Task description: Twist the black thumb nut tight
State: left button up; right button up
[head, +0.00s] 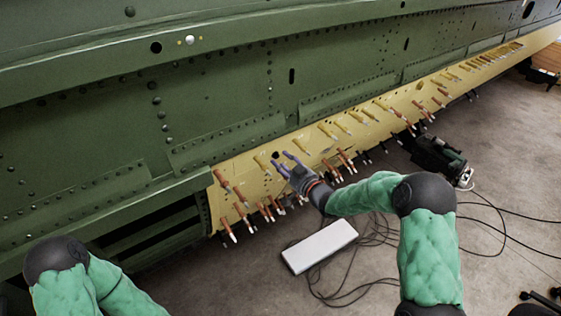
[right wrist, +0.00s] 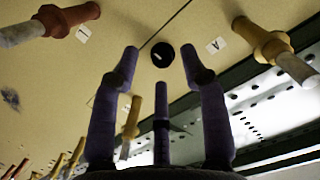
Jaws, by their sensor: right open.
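The black thumb nut (right wrist: 162,54) is a round black disc on the yellow skin panel (right wrist: 130,20) in the right wrist view. It shows as a small dark spot (head: 276,155) on the yellow panel in the head view. My right gripper (head: 284,160) is open, with its purple fingers pointing at the panel just below the nut. In the right wrist view its fingertips (right wrist: 160,64) stand spread on either side of the nut, with a third finger below it. I cannot tell whether they touch. My left gripper is out of view; only part of that arm shows.
Orange and yellow pin fasteners (head: 268,210) stick out along the panel, some close to my right gripper. The green fuselage (head: 220,90) rises behind. A white box (head: 320,246), loose cables and a dark green machine (head: 438,155) are on the floor.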

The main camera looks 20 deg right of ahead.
jog(key=v, duration=1)
jog(key=shift+s, duration=0.15)
